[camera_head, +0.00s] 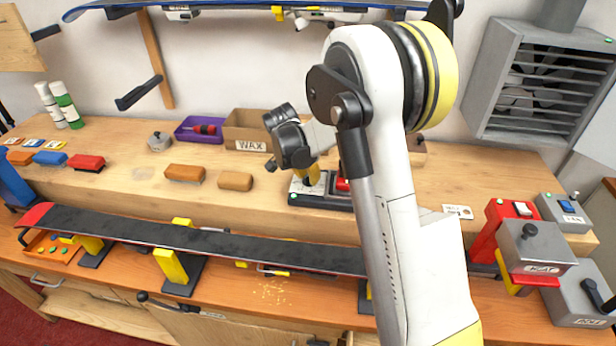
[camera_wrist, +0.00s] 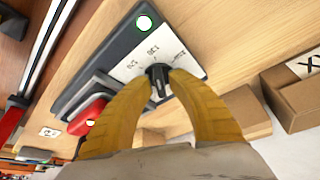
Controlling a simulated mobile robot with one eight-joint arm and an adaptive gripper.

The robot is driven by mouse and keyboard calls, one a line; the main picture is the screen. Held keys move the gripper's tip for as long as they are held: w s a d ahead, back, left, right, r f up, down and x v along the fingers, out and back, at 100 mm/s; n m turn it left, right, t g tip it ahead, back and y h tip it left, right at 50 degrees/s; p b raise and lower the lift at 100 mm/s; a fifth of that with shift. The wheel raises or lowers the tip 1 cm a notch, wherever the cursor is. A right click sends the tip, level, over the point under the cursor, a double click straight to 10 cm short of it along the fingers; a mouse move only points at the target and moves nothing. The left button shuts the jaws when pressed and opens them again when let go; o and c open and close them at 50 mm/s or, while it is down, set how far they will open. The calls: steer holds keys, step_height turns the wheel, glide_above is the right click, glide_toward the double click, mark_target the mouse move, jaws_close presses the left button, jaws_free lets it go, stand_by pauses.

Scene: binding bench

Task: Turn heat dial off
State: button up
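The heat dial (camera_wrist: 159,80) is a small black knob on a white marked panel (camera_wrist: 137,52) in the wrist view. The panel sits on a dark base unit (camera_head: 322,199), which rests on the bench in the head view. A green lamp (camera_wrist: 144,23) is lit beside the panel, and a red part (camera_wrist: 87,117) is on the same unit. My gripper (camera_wrist: 162,78) has its yellow fingertips on both sides of the knob, seemingly touching it. In the head view my gripper (camera_head: 312,175) points down at the unit, and the knob is hidden there. The pointer direction is hard to read.
A cardboard WAX box (camera_head: 248,133) and purple tray (camera_head: 199,130) stand behind and left. A long dark ski or board (camera_head: 190,236) lies on yellow supports in front. Red and grey devices (camera_head: 537,250) stand at the right. My arm hides part of the bench.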

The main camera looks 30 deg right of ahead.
jaws_close()
steer(key=shift+n, duration=0.3)
steer(key=n+t+y, duration=0.1)
steer(key=n, duration=0.3)
steer(key=shift+s+d+b, duration=0.1)
steer(key=shift+s+b, duration=0.05)
steer(key=shift+b, duration=0.15)
steer(key=n+y, duration=0.1)
steer(key=n, duration=0.2)
steer(key=n+t+y, duration=0.1)
steer(key=n, duration=0.2)
steer(key=shift+d+n+y+b, duration=0.15)
steer(key=shift+n+y+b, duration=0.15)
steer(key=shift+n, duration=0.1)
steer(key=n+y, duration=0.2)
steer(key=n, duration=0.3)
steer(key=n+y, duration=0.1)
steer(key=n, duration=0.4)
steer(key=shift+d+g+y, duration=0.1)
steer(key=shift+g+y, duration=0.3)
steer(key=shift+n, duration=0.4)
